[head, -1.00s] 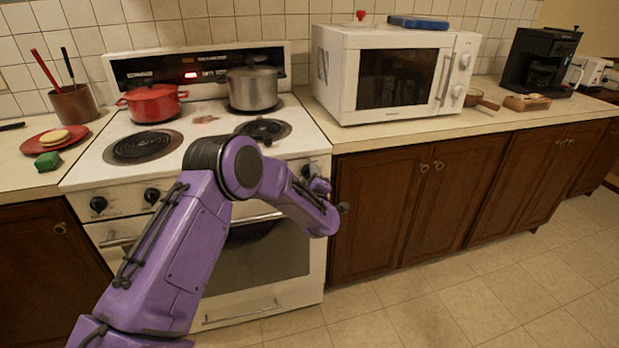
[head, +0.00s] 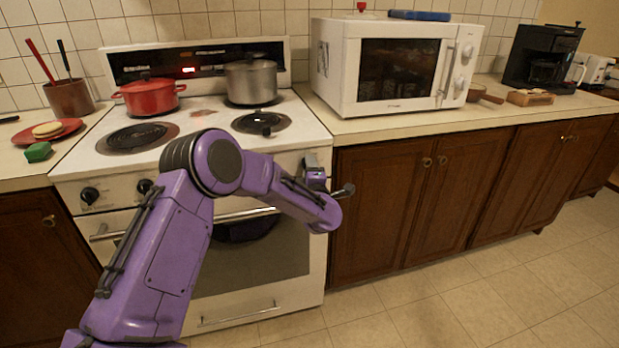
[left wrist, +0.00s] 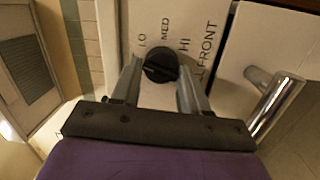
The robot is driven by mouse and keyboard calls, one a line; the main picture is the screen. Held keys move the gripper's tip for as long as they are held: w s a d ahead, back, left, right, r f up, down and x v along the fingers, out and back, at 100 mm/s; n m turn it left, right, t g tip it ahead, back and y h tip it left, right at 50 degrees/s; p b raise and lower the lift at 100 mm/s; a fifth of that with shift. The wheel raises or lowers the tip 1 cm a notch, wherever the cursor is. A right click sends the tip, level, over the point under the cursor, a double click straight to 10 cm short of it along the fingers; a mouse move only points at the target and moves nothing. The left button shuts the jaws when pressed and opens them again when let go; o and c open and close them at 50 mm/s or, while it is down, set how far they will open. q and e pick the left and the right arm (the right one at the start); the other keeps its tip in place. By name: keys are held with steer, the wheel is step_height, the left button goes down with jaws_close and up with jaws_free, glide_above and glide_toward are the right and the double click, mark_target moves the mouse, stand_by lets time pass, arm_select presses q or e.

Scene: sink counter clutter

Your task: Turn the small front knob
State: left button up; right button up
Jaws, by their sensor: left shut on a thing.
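The small front knob (left wrist: 160,66) is black and round, on the white stove front. In the left wrist view, the printed words LO, MED, HI and FRONT surround it. My left gripper (left wrist: 159,75) is shut on this knob, one grey finger on each side. I cannot tell which mark the knob points at. In the head view my left gripper (head: 316,170) is at the upper right of the stove front, partly behind my purple forearm, and the knob is hidden there. My right gripper is not in view.
Two other black knobs (head: 90,195) sit at the stove's front left. The oven handle (head: 258,215) runs below the knob panel. A red pot (head: 150,100) and a steel pot (head: 251,82) stand on the back burners. Wooden cabinets (head: 385,205) adjoin the stove's right side.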

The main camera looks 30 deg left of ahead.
arm_select(q)
steer(key=shift+f+n+y+b, duration=0.15)
steer(key=shift+n+b, duration=0.65)
steer(key=shift+n, duration=0.1)
steer(key=shift+f+n+y+b, duration=0.15)
steer(key=shift+n+b, duration=0.6)
steer(key=shift+n, duration=0.15)
steer(key=o, duration=1)
steer(key=shift+r, duration=0.1)
steer(key=v, duration=1)
steer(key=shift+d, duration=0.3)
steer(key=shift+s, duration=0.15)
